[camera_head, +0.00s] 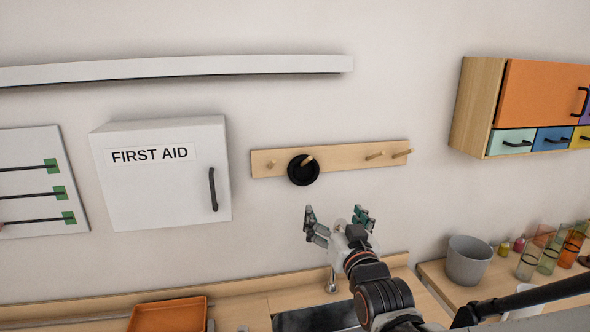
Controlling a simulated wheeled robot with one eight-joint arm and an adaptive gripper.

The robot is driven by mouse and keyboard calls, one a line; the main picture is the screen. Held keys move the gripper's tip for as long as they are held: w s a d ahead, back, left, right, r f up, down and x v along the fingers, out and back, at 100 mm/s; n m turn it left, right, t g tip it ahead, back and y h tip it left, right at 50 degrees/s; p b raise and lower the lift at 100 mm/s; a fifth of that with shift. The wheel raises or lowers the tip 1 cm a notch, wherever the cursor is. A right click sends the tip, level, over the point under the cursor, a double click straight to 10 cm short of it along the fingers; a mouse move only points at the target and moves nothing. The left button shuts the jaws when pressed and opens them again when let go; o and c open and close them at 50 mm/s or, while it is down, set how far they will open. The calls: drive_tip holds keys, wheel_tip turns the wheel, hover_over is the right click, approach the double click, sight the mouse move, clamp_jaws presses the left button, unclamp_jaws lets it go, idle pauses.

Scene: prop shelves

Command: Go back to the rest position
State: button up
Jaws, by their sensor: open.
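My gripper (340,222) is open and empty, with its two fingers spread and pointing up. It shows in front of the wall, below a wooden peg rail (338,158). A black round object with a hole (303,177) hangs on one of the rail's pegs, up and to the left of my gripper and apart from it. My arm reaches in from the lower right.
A white first aid cabinet (160,185) hangs at left, under a long white shelf (180,68). A wall cabinet with coloured doors (540,90) is at upper right. Below are an orange tray (168,315), a faucet (331,281), a grey pot (467,262) and coloured tubes (548,255).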

drive_tip(key=s+d+f+g+h, duration=0.1)
drive_tip(key=s+d+f+g, duration=0.2)
drive_tip(key=s, duration=0.5)
drive_tip(key=s+d+f+g+h+b, duration=0.1)
drive_tip(key=s+d+f+g, duration=0.2)
drive_tip(key=s, duration=0.5)
drive_tip(key=s+d+f+g+h+b, duration=0.1)
drive_tip(key=s+d+f+g, duration=0.3)
drive_tip(key=s, duration=0.4)
wheel_tip(320, 180, down, 2)
drive_tip(key=shift+s+m+g, duration=0.35)
drive_tip(key=shift+m+g, duration=0.05)
drive_tip(key=shift+g, duration=0.1)
drive_tip(key=shift+c, duration=0.3)
